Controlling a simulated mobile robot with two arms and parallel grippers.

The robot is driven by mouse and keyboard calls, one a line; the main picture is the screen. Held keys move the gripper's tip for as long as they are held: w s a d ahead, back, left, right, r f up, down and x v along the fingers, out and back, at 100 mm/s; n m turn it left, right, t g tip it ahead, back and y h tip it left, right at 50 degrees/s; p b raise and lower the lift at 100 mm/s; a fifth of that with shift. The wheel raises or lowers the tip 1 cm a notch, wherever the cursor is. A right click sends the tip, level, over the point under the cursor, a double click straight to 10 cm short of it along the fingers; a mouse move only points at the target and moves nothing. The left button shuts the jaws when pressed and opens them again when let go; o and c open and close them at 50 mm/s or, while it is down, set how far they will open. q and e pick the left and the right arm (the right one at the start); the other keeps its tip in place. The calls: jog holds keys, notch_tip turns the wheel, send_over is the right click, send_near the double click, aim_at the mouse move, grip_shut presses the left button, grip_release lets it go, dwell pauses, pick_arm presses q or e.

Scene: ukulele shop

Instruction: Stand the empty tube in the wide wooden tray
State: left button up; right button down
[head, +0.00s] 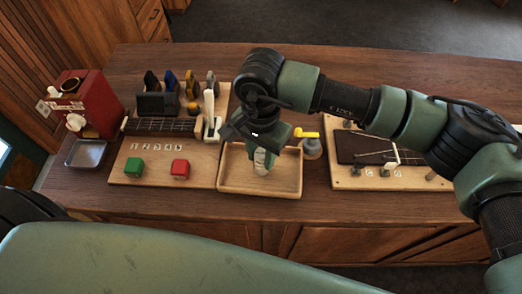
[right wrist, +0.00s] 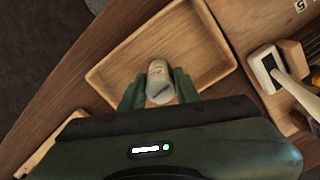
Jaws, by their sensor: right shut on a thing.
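The wide wooden tray (head: 285,185) is a shallow, light wood box at the front of the table; it also shows in the right wrist view (right wrist: 205,62). My right gripper (head: 262,152) points down over the tray and is shut on the pale tube (head: 260,167). In the right wrist view, the tube (right wrist: 159,78) sits between the two green fingers (right wrist: 158,92), with its whitish end showing. The tube looks roughly upright, inside the tray's outline. I cannot tell whether its lower end touches the tray floor. My left gripper is out of view.
Left of the tray is a wooden board with a green block (head: 134,167), a red block (head: 180,169) and a fretboard (head: 160,127). A yellow-topped bottle (head: 311,146) stands close right of the tray. Further right is another board (head: 350,178). A red machine (head: 95,100) stands far left.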

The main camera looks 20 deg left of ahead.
jog(key=shift+f, duration=0.1)
jog(key=c, duration=1)
grip_release()
jog(key=shift+c, duration=0.2)
jog(key=shift+r, duration=0.25)
notch_tip(320, 180, up, 10)
jog(key=b, duration=0.4)
jog(key=shift+r, duration=0.25)
jog(key=shift+r+b, duration=0.3)
jog(key=shift+r, duration=0.35)
